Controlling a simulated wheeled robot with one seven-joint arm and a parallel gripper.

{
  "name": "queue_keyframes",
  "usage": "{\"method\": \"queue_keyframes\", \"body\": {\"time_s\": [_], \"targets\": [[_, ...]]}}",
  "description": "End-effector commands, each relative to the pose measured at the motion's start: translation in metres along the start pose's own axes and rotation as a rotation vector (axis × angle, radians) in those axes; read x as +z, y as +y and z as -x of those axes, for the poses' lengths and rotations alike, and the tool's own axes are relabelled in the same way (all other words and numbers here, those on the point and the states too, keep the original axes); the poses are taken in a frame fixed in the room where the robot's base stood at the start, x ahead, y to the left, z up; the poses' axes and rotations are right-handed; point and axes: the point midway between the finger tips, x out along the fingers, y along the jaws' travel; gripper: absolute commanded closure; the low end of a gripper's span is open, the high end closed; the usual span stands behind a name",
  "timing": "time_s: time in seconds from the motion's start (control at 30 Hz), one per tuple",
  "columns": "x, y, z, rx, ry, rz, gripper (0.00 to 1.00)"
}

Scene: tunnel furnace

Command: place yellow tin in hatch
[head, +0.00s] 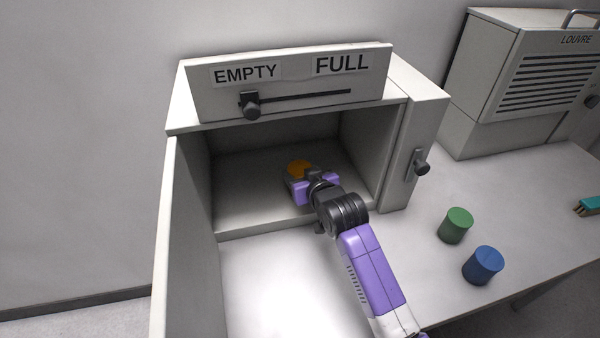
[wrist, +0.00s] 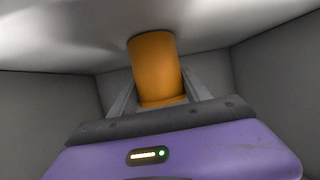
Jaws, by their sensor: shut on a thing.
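The yellow tin (head: 299,166) looks orange-yellow and is inside the open hatch (head: 190,104). My gripper (head: 312,185) reaches into the hatch and is shut on the tin. In the wrist view the tin (wrist: 155,65) stands between the two grey fingers (wrist: 157,98). One end of it is at or close to a pale surface of the hatch; I cannot tell whether it touches. In the head view my gripper hides the tin's lower part.
A slider knob (head: 250,104) sits toward EMPTY on the hatch's front panel. The hatch's door (head: 188,240) stands open at left. A green tin (head: 456,225) and a blue tin (head: 483,265) stand on the table at right. A louvred box (head: 520,80) is behind, with a teal-handled brush (head: 588,205) at the right edge.

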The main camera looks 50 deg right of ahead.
Motion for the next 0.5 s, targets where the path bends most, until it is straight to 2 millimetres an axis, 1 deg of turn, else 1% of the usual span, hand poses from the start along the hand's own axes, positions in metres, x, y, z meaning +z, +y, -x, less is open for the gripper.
{"method": "queue_keyframes", "body": {"time_s": [0.07,0.1,0.17,0.2,0.5], "targets": [[0.0022,-0.0001,-0.0011,0.000,0.002,0.000,1.00],[0.0021,-0.0001,-0.0008,0.000,-0.001,0.000,0.36],[0.0021,-0.0001,-0.0008,0.000,-0.001,0.000,0.24],[0.0021,-0.0001,-0.0008,0.000,-0.001,0.000,0.22],[0.0007,-0.0001,-0.0002,0.000,0.000,0.000,0.22]]}}
